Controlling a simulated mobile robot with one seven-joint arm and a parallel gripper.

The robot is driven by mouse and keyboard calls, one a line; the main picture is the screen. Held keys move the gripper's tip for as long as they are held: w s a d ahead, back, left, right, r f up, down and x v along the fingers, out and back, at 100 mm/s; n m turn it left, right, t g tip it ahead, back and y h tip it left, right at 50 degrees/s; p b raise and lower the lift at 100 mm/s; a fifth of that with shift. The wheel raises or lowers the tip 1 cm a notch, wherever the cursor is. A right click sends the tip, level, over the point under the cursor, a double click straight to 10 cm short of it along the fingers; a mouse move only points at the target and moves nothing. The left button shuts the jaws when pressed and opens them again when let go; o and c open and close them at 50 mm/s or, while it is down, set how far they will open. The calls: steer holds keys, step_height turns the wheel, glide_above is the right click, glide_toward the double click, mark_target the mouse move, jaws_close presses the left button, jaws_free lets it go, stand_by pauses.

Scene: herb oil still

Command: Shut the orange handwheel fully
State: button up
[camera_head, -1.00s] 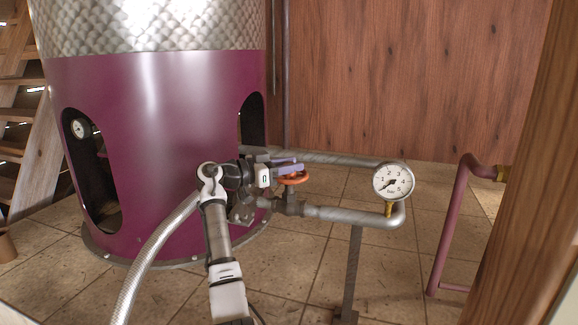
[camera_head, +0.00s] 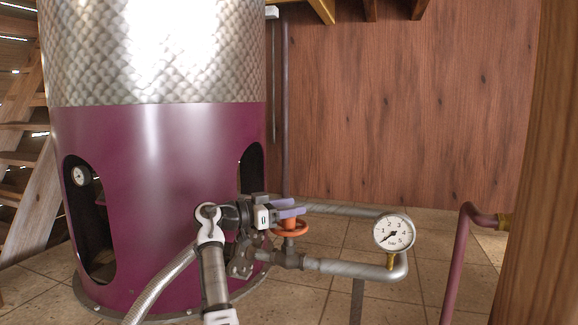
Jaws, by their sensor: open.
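The orange handwheel (camera_head: 289,230) sits on a grey valve on the pipe, right of the purple still body. Its top is partly hidden behind my gripper. My gripper (camera_head: 291,208) reaches in from the left with its purple fingers level, at the upper part of the handwheel. The fingers overlap the wheel's upper part in this view. I cannot tell whether they touch it. The gripper is open, though its gap is hard to see from here.
The still (camera_head: 150,190) stands close on the left. A round dial gauge (camera_head: 393,233) is mounted on the pipe (camera_head: 345,267) to the right. A purple pipe (camera_head: 456,255) and a wooden post (camera_head: 530,180) stand further right. Tiled floor lies open between them.

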step_height(320, 180, up, 17)
steer(key=shift+r+p, duration=0.15)
steer(key=shift+p, duration=0.2)
